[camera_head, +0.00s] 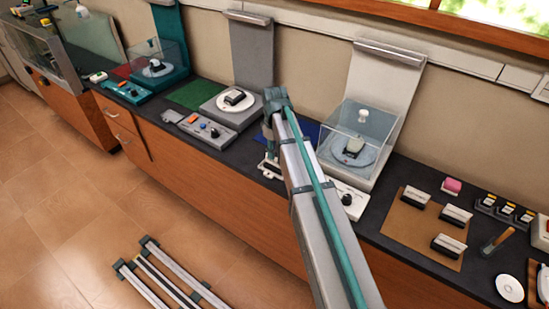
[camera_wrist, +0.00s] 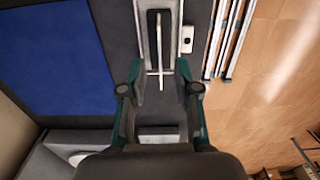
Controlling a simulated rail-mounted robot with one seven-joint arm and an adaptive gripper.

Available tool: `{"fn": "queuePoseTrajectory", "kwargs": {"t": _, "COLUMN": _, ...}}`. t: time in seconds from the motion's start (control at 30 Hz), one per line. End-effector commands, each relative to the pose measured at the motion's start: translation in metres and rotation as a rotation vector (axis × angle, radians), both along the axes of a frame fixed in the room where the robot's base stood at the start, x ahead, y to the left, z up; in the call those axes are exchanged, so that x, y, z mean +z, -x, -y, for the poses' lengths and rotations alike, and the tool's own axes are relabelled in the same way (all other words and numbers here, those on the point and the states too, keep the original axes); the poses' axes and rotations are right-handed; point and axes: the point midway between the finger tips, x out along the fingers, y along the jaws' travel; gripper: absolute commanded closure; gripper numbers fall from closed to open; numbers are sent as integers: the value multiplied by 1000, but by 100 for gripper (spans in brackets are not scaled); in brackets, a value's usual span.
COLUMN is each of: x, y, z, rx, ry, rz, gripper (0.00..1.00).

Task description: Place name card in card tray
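My gripper (camera_head: 269,152) is low over the dark counter in the head view, beside a small white tray (camera_head: 264,169). The wrist view shows its two fingers (camera_wrist: 160,75) apart, with a gap between the pads. Just beyond the fingertips, the pale tray (camera_wrist: 139,22) holds a dark piece with a thin white strip along it, apparently the name card (camera_wrist: 158,40) seen nearly edge-on. I see nothing clamped between the pads. My arm hides much of this spot in the head view.
A glass-covered exhibit (camera_head: 375,128) stands right of my gripper. A blue mat (camera_wrist: 55,55) lies beside the tray. A brown mat (camera_head: 405,228) farther right carries several white-and-black card pieces. More exhibits line the counter leftward. Metal rails (camera_head: 165,275) lie on the floor.

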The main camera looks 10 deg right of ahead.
Motion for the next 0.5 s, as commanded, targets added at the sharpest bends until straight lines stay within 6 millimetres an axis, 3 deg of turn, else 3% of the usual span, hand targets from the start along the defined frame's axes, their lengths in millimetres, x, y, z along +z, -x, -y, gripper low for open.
{"fn": "queuePoseTrajectory", "kwargs": {"t": 0.3, "x": 55, "y": -1, "z": 0, "rx": 0, "ry": -1, "rz": 2, "gripper": 69}}
{"fn": "queuePoseTrajectory", "kwargs": {"t": 0.5, "x": 75, "y": -1, "z": 0, "rx": 0, "ry": 0, "rz": 1, "gripper": 69}}
